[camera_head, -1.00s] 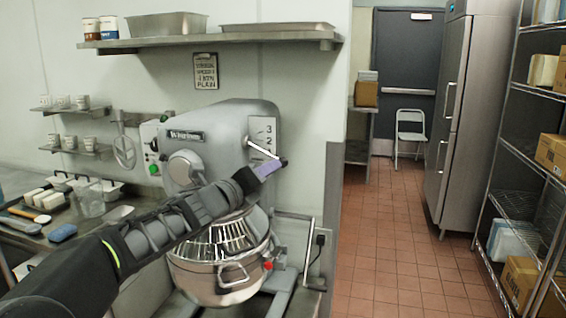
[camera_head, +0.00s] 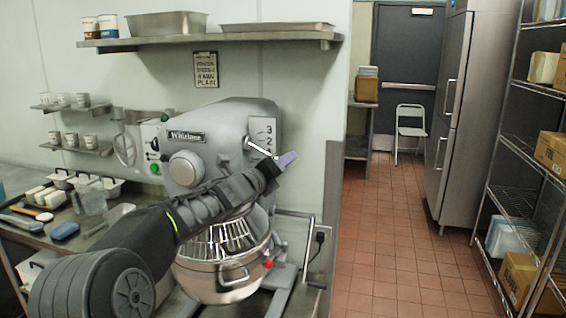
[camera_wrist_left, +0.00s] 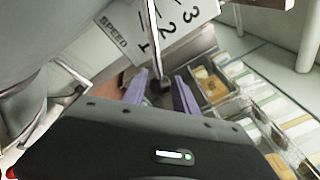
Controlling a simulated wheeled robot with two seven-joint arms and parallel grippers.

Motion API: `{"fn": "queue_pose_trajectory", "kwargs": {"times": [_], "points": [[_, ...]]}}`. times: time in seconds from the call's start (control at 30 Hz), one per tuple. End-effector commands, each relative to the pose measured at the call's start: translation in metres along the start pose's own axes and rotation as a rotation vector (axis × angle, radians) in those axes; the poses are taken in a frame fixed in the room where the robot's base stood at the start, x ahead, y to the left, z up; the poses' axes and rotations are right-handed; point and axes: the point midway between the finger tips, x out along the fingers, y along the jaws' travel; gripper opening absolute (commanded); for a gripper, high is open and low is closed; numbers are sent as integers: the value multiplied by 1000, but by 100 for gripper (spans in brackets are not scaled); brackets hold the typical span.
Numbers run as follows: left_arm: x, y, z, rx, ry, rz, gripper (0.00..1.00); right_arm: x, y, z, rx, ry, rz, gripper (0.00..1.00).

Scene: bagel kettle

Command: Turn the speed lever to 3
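The speed lever (camera_head: 260,147) is a thin metal rod on the right side of the grey mixer (camera_head: 222,125). It slants down to the right in front of the white speed plate (camera_head: 264,128). In the left wrist view the lever (camera_wrist_left: 154,45) runs down past the printed 1, and its dark knob (camera_wrist_left: 158,87) is between the two purple fingers. My left gripper (camera_head: 287,159) is at the lever's end. It also shows in the left wrist view (camera_wrist_left: 160,88), with its fingers apart on either side of the knob. Contact is unclear. My right gripper is out of view.
The mixer bowl (camera_head: 222,272) with its wire guard is below my left arm. A steel counter with utensils (camera_head: 60,215) is at the left. A shelf (camera_head: 210,40) runs above the mixer.

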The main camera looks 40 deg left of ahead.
Motion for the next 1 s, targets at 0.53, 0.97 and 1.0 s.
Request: {"fn": "queue_pose_trajectory", "kwargs": {"times": [0.53,0.97,1.0], "points": [[0,0,0,0,0,1,0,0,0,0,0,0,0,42],[-1,0,0,0,0,1,0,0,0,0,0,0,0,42],[-1,0,0,0,0,1,0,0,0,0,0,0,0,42]]}}
